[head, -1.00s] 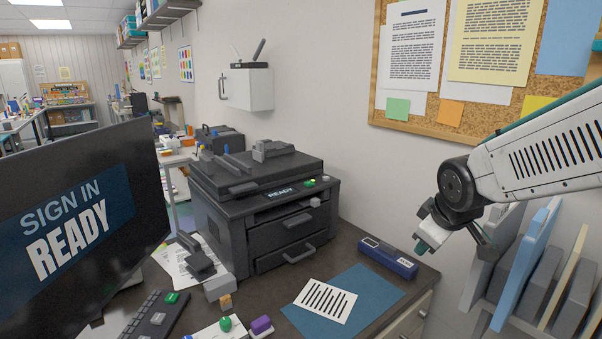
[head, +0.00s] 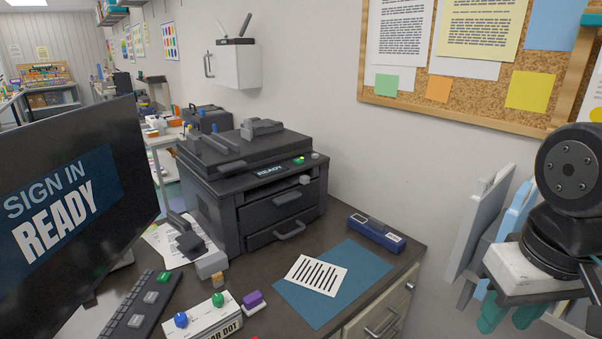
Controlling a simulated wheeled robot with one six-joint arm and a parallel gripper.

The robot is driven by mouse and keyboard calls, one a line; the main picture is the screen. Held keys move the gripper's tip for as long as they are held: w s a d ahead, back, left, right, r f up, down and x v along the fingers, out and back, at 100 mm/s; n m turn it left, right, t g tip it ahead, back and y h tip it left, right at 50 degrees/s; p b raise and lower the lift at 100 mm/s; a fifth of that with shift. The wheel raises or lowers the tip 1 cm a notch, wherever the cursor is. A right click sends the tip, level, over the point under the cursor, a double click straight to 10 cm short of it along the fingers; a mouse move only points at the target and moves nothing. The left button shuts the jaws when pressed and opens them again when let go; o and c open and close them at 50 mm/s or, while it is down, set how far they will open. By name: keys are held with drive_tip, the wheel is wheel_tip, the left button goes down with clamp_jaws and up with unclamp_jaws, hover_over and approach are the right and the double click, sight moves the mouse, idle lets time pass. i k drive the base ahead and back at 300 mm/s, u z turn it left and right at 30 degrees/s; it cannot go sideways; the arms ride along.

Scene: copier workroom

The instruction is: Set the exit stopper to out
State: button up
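The dark copier (head: 250,190) stands on the desk against the wall, with a lit READY display on its front. A small light grey piece (head: 304,179) sticks out at the right of its upper front, below the green button. I cannot tell for sure whether this piece is the exit stopper, or what setting it is at. Grey blocks (head: 262,128) lie on top of the copier. My gripper (head: 510,313) is at the lower right, pointing down, with its teal fingers apart and nothing seen between them. It is well to the right of the copier, in front of the file rack.
A monitor (head: 70,220) blocks the left side. On the desk are a keyboard (head: 140,305), a grey stapler-like device (head: 190,240), a blue mat (head: 355,270) with a striped sheet, and a blue box (head: 376,233). Upright files (head: 485,225) stand at the right.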

sight(295, 179)
drive_tip(key=k, duration=1)
drive_tip(key=z, duration=1.1)
drive_tip(key=i, duration=0.9)
drive_tip(key=u, duration=1.25)
drive_tip(key=i, duration=0.95)
drive_tip(key=z, duration=0.05)
